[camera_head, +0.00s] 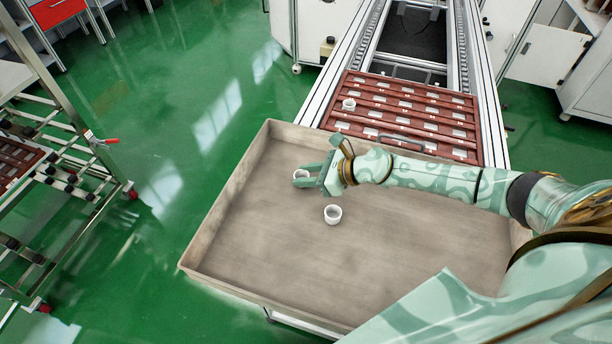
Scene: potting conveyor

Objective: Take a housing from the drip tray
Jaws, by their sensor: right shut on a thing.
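The drip tray (235,160) is a large grey-beige open box in the middle of the head view. A white cup-shaped housing (333,214) stands upright on its floor. My right gripper (303,178) reaches in from the right, low over the tray, and is shut on another white housing (300,174). The fingers partly hide that housing, and I cannot tell whether it touches the tray floor. My left gripper is not in view.
A red-brown slotted pallet (428,113) with one white housing (348,104) on it lies on the conveyor (482,80) behind the tray. A metal rack (85,160) stands at the left. Green floor (180,120) is clear between rack and tray.

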